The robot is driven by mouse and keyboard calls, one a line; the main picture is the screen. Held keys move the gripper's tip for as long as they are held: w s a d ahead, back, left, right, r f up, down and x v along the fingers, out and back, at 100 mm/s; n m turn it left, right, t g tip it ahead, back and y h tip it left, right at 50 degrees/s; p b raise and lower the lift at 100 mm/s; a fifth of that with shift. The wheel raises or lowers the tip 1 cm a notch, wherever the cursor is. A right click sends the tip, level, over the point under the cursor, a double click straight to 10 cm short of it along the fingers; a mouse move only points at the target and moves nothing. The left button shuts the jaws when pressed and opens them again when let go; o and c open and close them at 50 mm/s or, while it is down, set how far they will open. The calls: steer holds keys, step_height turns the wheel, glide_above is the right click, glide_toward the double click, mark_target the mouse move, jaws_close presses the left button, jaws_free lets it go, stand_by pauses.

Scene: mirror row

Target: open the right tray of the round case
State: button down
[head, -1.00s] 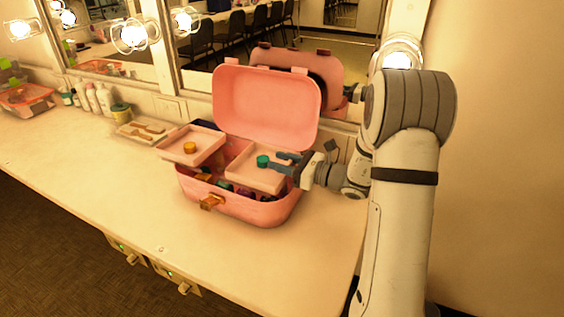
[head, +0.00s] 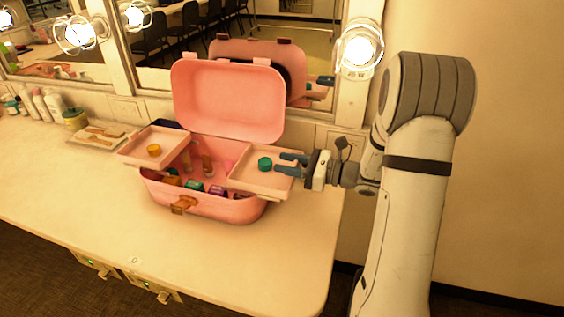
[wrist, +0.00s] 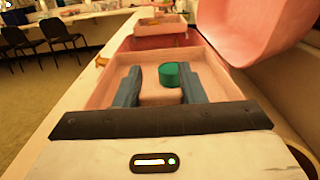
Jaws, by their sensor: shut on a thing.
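The pink round case (head: 210,209) stands on the counter with its lid (head: 228,100) raised. Its right tray (head: 247,181) is swung out to the right, past the case's side, and carries a green round jar (head: 264,164). My gripper (head: 280,162) reaches in from the right and is shut on the right tray at its outer end. In the wrist view the two blue fingers (wrist: 161,72) flank a pink part of the tray, with the green jar (wrist: 172,74) close by the right finger. What exactly they grip is partly hidden.
Small bottles and jars stand inside the case. A flat tray with brushes (head: 102,135) lies at the left. The mirror is close behind. Counter in front is clear.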

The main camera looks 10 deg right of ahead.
steer(key=shift+w, duration=0.1)
steer(key=c, duration=0.9)
jaws_free()
steer(key=shift+a, duration=0.15)
steer(key=v, duration=0.7)
steer(key=shift+d, duration=0.35)
steer(key=shift+f, duration=0.1)
